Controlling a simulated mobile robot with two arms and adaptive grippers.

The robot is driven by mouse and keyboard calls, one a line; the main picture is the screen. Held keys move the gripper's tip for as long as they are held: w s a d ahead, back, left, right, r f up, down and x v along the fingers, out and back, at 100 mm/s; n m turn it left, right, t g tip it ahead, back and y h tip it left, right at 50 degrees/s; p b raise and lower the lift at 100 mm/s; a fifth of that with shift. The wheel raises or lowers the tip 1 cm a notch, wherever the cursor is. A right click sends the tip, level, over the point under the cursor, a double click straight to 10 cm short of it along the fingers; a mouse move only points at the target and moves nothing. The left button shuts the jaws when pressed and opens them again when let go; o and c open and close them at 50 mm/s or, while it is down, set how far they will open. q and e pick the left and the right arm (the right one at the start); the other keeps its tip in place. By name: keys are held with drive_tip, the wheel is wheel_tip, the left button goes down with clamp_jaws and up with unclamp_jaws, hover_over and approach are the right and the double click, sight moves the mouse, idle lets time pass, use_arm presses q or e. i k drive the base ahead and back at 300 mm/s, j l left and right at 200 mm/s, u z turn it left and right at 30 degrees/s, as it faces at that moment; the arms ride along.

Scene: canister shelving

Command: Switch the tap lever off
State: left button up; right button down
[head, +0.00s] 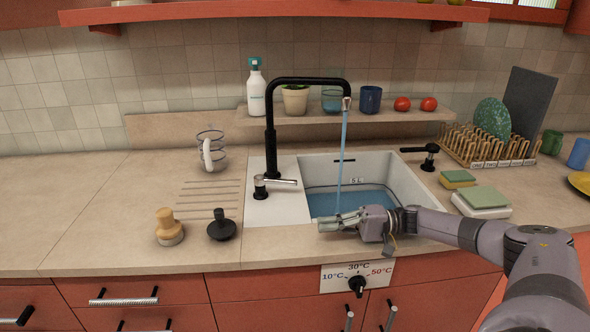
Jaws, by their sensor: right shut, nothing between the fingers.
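A tall black tap (271,130) stands at the back left of the sink. A stream of water (343,150) runs from its spout into the basin. A lever (278,181) with a black post and a silver handle stands at the sink's left side, its handle pointing right. A separate black lever (424,152) stands on the counter right of the sink, its handle pointing left. My right gripper (326,222) is shut and empty over the sink's front edge, fingers pointing left. It is to the right of and nearer than the silver lever, apart from it. My left gripper is out of view.
The white sink (405,185) holds water. A temperature dial (357,285) is below it. A wooden-handled stamp (168,226) and a black plug-like piece (221,226) stand left; sponges (484,198) and a dish rack (487,147) are right. A shelf (300,117) runs behind.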

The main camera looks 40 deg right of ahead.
sight(259, 179)
drive_tip(key=i+l, duration=0.7)
drive_tip(key=l, duration=0.25)
